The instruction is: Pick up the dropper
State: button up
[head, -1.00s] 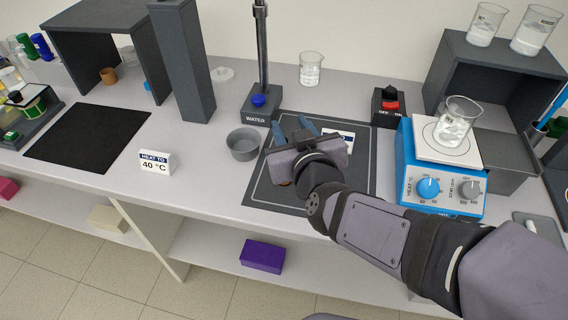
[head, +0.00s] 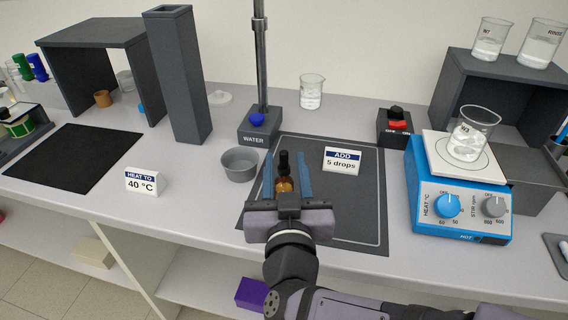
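The dropper is an amber bottle with a black bulb top (head: 284,172), standing upright on the dark mat (head: 352,205) in the head view. My gripper (head: 285,178) is low over the mat, with its two blue fingers one on each side of the bottle. Gaps show between the fingers and the bottle, so the gripper looks open around it. The bottle's lower part is hidden behind my gripper body.
A sign reading "ADD 5 drops" (head: 342,160) stands right of the bottle. A grey bowl (head: 240,164) is close on the left, near the WATER stand (head: 259,127). A blue hot plate (head: 458,205) with a beaker (head: 472,134) is at the right.

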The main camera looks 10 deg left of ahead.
aim_at(285, 156)
jog(key=shift+w+a+r+p, duration=0.1)
jog(key=shift+w+r+p, duration=0.05)
jog(key=shift+w+p, duration=0.45)
jog(key=shift+w+a+p, duration=0.1)
jog(key=shift+w+p, duration=0.1)
jog(key=shift+p, duration=0.15)
jog(key=shift+f, duration=0.2)
jog(key=shift+w+r+p, duration=0.1)
jog(key=shift+r+p, duration=0.05)
jog(key=shift+p, duration=0.15)
jog(key=p, duration=0.1)
jog(key=w+p, duration=0.1)
jog(key=p, duration=0.1)
jog(key=shift+w+a+r, duration=0.1)
jog(key=shift+a+r, duration=0.1)
jog(key=shift+r, duration=0.05)
jog(key=p+x, duration=0.1)
jog(key=p, duration=0.3)
jog(key=shift+w+a+p, duration=0.1)
jog(key=shift+w+p, duration=0.15)
jog(key=shift+p, duration=0.1)
jog(key=shift+x, duration=1.1)
jog(key=shift+f, duration=0.2)
